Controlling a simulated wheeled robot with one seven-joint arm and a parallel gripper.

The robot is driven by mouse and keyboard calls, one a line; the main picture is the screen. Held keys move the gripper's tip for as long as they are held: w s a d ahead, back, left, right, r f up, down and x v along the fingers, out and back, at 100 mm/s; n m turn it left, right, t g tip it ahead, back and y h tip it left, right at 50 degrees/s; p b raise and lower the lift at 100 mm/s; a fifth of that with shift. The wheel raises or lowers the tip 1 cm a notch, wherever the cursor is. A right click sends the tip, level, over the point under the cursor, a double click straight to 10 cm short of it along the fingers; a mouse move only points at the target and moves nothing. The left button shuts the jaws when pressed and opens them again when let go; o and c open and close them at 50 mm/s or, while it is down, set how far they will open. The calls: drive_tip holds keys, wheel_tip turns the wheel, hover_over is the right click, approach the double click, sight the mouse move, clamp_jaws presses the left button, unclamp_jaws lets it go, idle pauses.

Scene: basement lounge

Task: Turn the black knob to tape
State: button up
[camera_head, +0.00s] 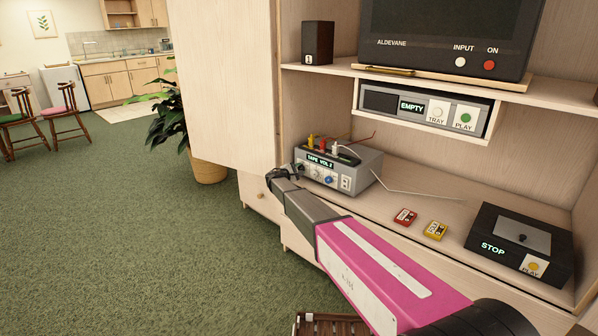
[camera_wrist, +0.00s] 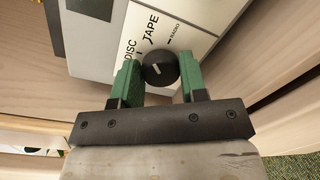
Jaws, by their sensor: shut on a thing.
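The black knob (camera_wrist: 157,69) is round with a short white mark, on the pale front panel of the grey amplifier (camera_head: 362,176). The panel has the labels DISC, TAPE and RADIO around the knob. My gripper (camera_wrist: 158,76) has one green finger on each side of the knob and is shut on it. The knob's mark slants, and I cannot tell exactly which label it points to. The amplifier's lit display (camera_head: 320,160) reads "TAPE VOL 2". In the head view my gripper (camera_head: 284,173) is at the amplifier's left front corner and hides the knob.
Red and yellow cassettes (camera_head: 405,217) (camera_head: 435,230) lie on the shelf right of the amplifier. A black player (camera_head: 522,240) showing STOP stands further right. A disc unit (camera_head: 425,108) showing EMPTY hangs above. A cabinet door (camera_head: 225,80) stands open at left. Green carpet (camera_head: 130,240) is clear.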

drive_tip(key=shift+s, duration=0.1)
drive_tip(key=o, duration=0.9)
drive_tip(key=v, duration=1)
drive_tip(key=shift+s+a, duration=0.25)
drive_tip(key=shift+a, duration=0.05)
